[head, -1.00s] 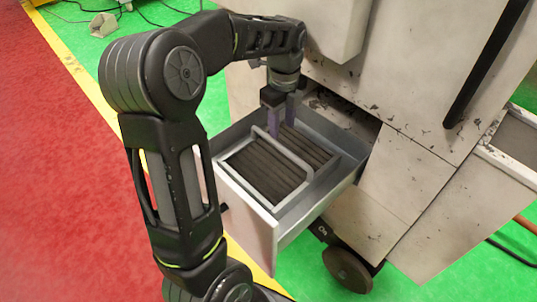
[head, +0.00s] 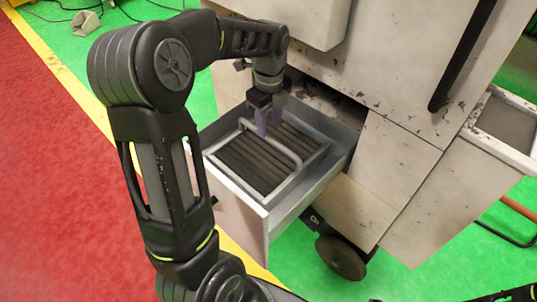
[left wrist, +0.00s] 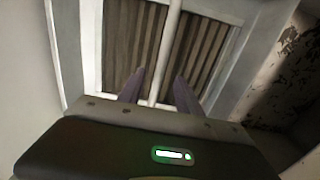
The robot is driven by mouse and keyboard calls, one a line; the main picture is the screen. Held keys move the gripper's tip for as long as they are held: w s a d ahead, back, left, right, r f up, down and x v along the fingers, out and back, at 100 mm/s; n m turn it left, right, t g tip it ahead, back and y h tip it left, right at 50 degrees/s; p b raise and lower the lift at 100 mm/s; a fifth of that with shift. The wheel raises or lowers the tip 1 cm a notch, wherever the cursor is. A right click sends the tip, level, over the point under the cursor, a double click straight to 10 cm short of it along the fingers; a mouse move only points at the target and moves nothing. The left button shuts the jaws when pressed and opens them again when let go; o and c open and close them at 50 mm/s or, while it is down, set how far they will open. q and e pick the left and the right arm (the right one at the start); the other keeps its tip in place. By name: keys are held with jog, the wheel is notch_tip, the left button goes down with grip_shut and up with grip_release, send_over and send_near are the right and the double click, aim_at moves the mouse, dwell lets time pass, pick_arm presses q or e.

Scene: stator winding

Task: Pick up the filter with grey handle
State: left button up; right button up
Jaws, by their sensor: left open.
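The filter with grey handle (head: 246,172) lies in an open metal drawer (head: 306,190). It has dark pleats in a light frame, and a grey bar handle (head: 288,154) crosses its top. My left gripper (head: 269,126) is open and empty, pointing down over the filter at the handle. In the left wrist view, the fingers of my left gripper (left wrist: 158,86) stand on either side of the handle (left wrist: 168,40), with pleats of the filter (left wrist: 125,45) on both sides. I cannot tell how far down the fingers reach. My right gripper is not in view.
The drawer belongs to a worn beige machine (head: 400,150) with a black bar handle (head: 465,50). Another open compartment (head: 508,125) with a dark insert is at right. A wheel (head: 341,257) stands below.

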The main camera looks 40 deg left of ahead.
aim_at(269, 137)
pick_arm(q)
notch_tip(269, 137, down, 5)
jog(key=shift+a+r, duration=0.1)
jog(key=shift+a, duration=0.05)
jog(key=shift+c, duration=0.2)
dwell(0.4)
grip_shut()
jog(key=shift+r, duration=0.1)
dwell(1.1)
